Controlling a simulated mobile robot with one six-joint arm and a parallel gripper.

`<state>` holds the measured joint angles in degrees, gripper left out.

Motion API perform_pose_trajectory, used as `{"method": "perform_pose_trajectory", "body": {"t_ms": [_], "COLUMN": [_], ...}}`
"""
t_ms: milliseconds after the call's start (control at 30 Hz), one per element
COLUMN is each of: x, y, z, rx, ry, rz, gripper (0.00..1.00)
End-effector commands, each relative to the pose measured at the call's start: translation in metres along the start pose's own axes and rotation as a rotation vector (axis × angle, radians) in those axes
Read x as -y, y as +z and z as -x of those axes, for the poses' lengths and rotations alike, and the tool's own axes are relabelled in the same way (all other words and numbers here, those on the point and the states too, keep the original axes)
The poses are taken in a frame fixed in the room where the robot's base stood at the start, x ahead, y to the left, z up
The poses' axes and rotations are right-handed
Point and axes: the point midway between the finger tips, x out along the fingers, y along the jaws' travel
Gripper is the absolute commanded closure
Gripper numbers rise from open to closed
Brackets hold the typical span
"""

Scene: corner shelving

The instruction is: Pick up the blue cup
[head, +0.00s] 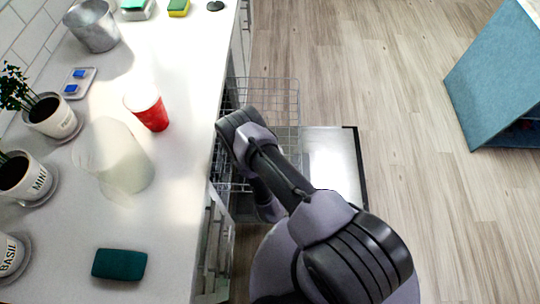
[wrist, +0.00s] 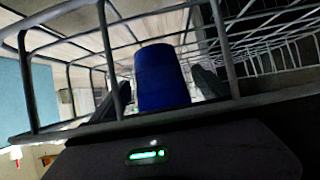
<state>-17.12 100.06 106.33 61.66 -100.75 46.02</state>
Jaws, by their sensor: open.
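The blue cup (wrist: 162,78) shows in the wrist view, its narrower end towards the top of the picture. It lies between the two dark fingers of my gripper (wrist: 158,92), which is open with a finger on each side of it. I cannot tell whether either finger touches the cup. Wires of a rack (wrist: 112,62) cross in front of the fingers and surround the cup. In the head view my arm reaches down over the dishwasher rack (head: 282,88), and the gripper and blue cup are hidden there.
The white counter (head: 185,190) runs along the left with a red cup (head: 147,108), a pale translucent jug (head: 122,160), a dark green sponge (head: 119,264), potted herbs (head: 50,116) and a metal bucket (head: 92,27). The dishwasher door (head: 331,160) is open.

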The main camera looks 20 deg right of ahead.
Motion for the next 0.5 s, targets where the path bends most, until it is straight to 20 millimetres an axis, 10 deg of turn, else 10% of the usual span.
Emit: {"method": "perform_pose_trajectory", "body": {"t_ms": [333,500], "x": [0.0001,0.0002], "y": [-0.0003,-0.0004], "z": [-0.0002,-0.0002], "rx": [0.000,0.000], "ry": [0.000,0.000], "rz": [0.000,0.000], "gripper": [0.75,0.79]}}
